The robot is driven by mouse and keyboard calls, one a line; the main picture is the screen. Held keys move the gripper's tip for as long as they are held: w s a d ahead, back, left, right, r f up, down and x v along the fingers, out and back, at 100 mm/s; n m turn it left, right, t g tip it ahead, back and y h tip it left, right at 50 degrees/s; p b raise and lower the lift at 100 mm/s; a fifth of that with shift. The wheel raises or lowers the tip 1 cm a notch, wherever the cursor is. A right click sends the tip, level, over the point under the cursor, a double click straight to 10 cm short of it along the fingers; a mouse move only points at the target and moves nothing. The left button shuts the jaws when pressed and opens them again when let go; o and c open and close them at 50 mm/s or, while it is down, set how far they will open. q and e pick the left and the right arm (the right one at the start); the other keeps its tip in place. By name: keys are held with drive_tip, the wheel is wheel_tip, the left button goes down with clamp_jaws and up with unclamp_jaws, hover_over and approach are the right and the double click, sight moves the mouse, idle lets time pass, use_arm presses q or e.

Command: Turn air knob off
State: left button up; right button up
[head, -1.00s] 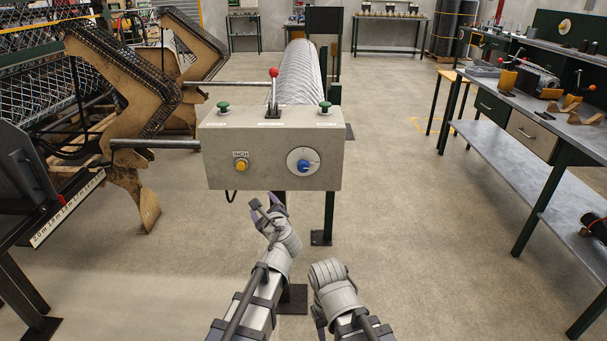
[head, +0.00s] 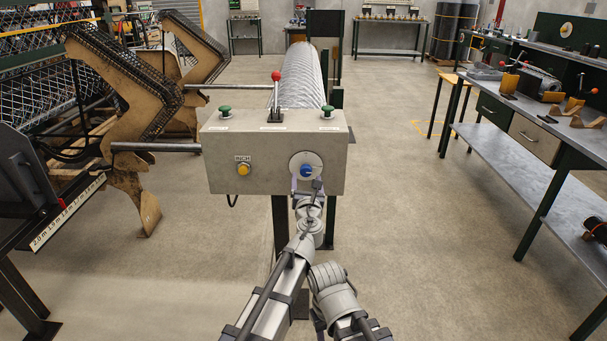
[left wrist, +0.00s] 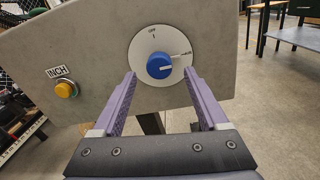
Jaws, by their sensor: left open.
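The blue air knob (head: 306,170) sits in a round white dial (head: 316,159) on the right of the grey control box front. In the left wrist view the knob (left wrist: 159,66) has a white pointer mark aimed right, roughly toward a small label at the dial's right. An "OFF" label shows at the dial's top. My left gripper (head: 307,184) is open just in front of and below the knob. In the left wrist view its purple fingertips (left wrist: 160,76) flank the knob's lower part, with gaps on both sides. My right gripper (head: 318,318) is low, its fingers mostly hidden.
The grey control box (head: 270,148) also carries a yellow INCH button (head: 243,169), two green buttons (head: 224,110) and a red-topped lever (head: 276,77). The weaving machine (head: 120,100) stands left. A workbench (head: 540,150) stands right, with open floor between.

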sight(306, 173)
use_arm(q)
drive_tip(key=w, duration=0.3)
drive_tip(key=shift+w+a, duration=0.1)
drive_tip(key=shift+w, duration=0.25)
clamp_jaws()
